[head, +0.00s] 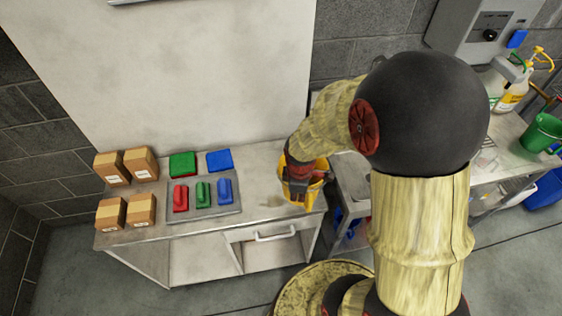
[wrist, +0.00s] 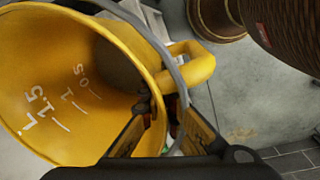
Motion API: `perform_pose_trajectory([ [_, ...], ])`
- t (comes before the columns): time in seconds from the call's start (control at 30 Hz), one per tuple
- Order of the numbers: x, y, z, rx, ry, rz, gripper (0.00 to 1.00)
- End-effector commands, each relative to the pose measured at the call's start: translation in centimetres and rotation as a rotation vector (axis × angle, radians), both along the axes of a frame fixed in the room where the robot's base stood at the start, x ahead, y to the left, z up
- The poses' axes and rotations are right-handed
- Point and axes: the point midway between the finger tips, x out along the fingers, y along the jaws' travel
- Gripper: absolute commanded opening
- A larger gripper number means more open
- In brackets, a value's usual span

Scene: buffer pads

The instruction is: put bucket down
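The yellow bucket (head: 318,170) is at the right end of the grey workbench (head: 262,190), partly hidden by my gripper (head: 299,186). I cannot tell whether its bottom touches the top. In the wrist view the bucket (wrist: 50,90) shows its inside, with white litre marks, a grey bail and a yellow spout-like part. My gripper (wrist: 168,112) has one finger inside the bucket and one outside, with the rim between them. It looks shut on the rim.
On the workbench stand several cardboard boxes (head: 140,163) and a tray (head: 232,209) with red, green and blue brushes. Green (head: 183,165) and blue (head: 219,160) pads lie behind. A second bench at right holds bottles (head: 509,88) and a green bucket (head: 541,134).

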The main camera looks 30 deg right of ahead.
Motion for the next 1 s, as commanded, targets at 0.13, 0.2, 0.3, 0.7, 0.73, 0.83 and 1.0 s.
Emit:
perform_pose_trajectory([
  [0.13, 0.9, -0.4, -0.4, -0.001, 0.0, 0.021, 0.0],
  [0.2, 2.1, -0.7, -1.0, -0.001, 0.001, 0.021, 0.0],
  [0.3, 4.1, -1.1, -2.0, -0.001, 0.001, 0.02, 0.0],
  [0.7, 10.8, -2.6, -6.9, -0.001, 0.002, 0.019, 0.0],
  [0.73, 11.2, -2.7, -7.3, -0.001, 0.002, 0.019, 0.0],
  [0.83, 12.1, -2.9, -8.4, -0.002, 0.001, 0.02, 0.0],
  [1.0, 12.8, -3.1, -9.2, -0.002, -0.001, 0.02, 0.0],
])
